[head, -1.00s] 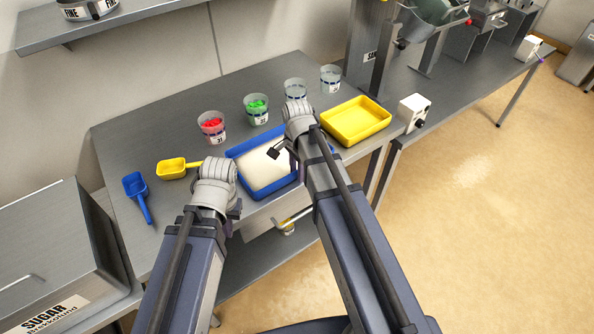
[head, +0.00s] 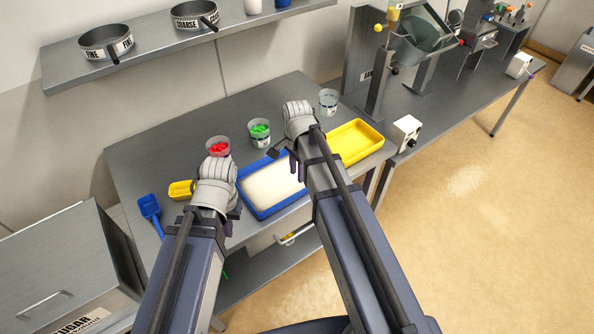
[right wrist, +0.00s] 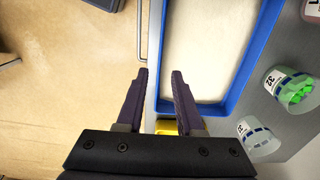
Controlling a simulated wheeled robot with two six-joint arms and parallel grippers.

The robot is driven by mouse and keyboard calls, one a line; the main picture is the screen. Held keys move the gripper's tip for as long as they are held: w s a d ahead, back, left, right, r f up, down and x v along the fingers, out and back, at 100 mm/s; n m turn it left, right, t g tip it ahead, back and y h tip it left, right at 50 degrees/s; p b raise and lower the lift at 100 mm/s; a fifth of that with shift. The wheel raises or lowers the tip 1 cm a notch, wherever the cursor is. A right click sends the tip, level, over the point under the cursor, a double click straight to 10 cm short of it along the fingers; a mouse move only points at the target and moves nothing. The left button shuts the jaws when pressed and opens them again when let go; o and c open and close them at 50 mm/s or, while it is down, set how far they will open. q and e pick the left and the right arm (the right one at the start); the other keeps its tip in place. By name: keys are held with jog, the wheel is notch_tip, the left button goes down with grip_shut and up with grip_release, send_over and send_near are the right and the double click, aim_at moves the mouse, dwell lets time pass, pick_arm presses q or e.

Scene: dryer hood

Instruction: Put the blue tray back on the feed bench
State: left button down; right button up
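The blue tray (head: 262,212) lies on the steel bench (head: 120,160) near its front edge and holds a pale white layer. My right arm covers its right end in the head view. In the right wrist view the blue tray (right wrist: 234,98) shows at the top, its near-side wall just beyond my right fingers. My right gripper (right wrist: 159,72) is open and empty, its purple fingers apart near the tray's edge. In the head view my right gripper (head: 297,166) hangs over the tray's right part. My left gripper (head: 231,226) is left of the tray; its fingers are mostly hidden.
A yellow tray (head: 356,141) stands right of the blue one. Cups with red (head: 218,147) and green (head: 260,131) pieces stand behind. A yellow scoop (head: 180,190) and blue scoop (head: 149,209) lie at left. A drawer (head: 285,238) is under the bench.

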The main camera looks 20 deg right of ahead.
jog(key=s+a+n+h, duration=0.1)
jog(key=s+a+n, duration=0.9)
jog(key=s+n, duration=0.4)
jog(key=n, duration=0.3)
jog(key=shift+s+a+r+n, duration=0.15)
jog(key=shift+a+r+n, duration=0.15)
jog(key=shift+r+n, duration=0.1)
jog(key=shift+f, duration=0.1)
notch_tip(320, 180, down, 3)
jog(key=b, duration=0.2)
jog(key=shift+r+b, duration=0.2)
jog(key=shift+b, duration=0.1)
